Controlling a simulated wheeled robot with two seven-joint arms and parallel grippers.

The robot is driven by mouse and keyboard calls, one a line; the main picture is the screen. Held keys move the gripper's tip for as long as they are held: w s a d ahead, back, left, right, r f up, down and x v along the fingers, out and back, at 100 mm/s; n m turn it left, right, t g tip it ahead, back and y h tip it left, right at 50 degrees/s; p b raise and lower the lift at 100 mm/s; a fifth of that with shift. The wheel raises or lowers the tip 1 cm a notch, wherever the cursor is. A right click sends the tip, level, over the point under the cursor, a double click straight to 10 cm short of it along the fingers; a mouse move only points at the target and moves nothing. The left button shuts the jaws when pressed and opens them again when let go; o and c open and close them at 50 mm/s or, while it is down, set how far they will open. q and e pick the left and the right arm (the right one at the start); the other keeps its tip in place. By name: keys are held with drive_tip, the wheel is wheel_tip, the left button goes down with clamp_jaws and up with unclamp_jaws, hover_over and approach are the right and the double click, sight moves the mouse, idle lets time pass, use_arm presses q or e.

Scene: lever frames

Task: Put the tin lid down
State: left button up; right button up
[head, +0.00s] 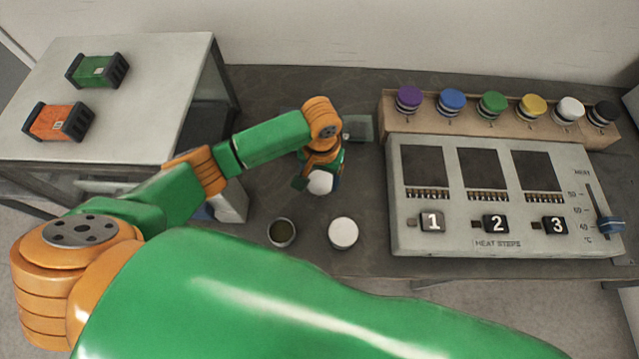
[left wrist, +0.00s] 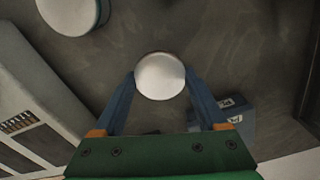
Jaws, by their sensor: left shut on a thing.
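The tin lid (head: 320,183) is a round, pale disc held above the dark bench. In the left wrist view the lid (left wrist: 160,76) sits between the two blue fingers. My left gripper (left wrist: 160,84) is shut on it. An open tin (head: 281,233) with a dark inside stands on the bench, below and left of the lid in the head view. A tin with a white top (head: 343,232) stands to its right; it also shows in the left wrist view (left wrist: 68,12), with a green side. My right gripper is not in view.
A heat panel (head: 400,235) with numbered buttons and a blue-handled lever (head: 609,224) stands at right. Behind it, a wooden rack (head: 390,117) holds several coloured knobs. A pale side table (head: 150,75) at left carries a green block (head: 97,70) and an orange block (head: 57,121).

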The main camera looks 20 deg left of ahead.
sight(320, 180)
use_arm(q)
drive_tip(key=shift+w+a+f, duration=0.1)
drive_tip(key=shift+w+f, duration=0.1)
drive_tip(key=shift+f, duration=1.65)
drive_tip(key=o, duration=1.2)
drive_tip(key=shift+f, duration=0.1)
drive_tip(key=shift+o, duration=0.2)
wheel_tip(320, 180, up, 12)
drive_tip(key=shift+r+p, duration=0.15)
drive_tip(key=shift+p, duration=0.15)
